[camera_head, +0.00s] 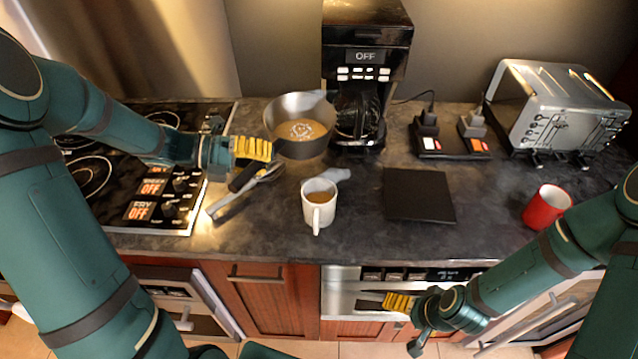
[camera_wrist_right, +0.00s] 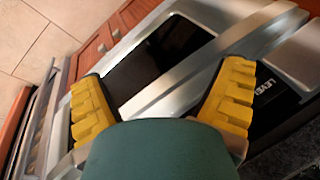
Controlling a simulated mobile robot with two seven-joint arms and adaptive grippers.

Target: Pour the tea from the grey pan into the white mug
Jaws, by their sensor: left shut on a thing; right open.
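The grey pan (camera_head: 302,145) is at the back of the counter, left of the coffee maker, with brown tea (camera_head: 300,129) inside. My left gripper (camera_head: 258,166) is shut on the pan's dark handle (camera_head: 244,177), to the left of the pan. I cannot tell if the pan touches the counter. The white mug (camera_head: 318,213) stands upright in front of the pan and shows brown liquid inside. My right gripper (camera_head: 400,303) is open below the counter's front edge. In the right wrist view its yellow fingers (camera_wrist_right: 165,105) are apart, with a silver drawer handle (camera_wrist_right: 190,65) beyond them.
A coffee maker (camera_head: 366,55) stands right of the pan. A cooktop (camera_head: 140,190) lies left. A dark square mat (camera_head: 418,195), a red mug (camera_head: 546,207) and a toaster (camera_head: 560,105) are to the right. The drawer front (camera_head: 350,300) is below the counter.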

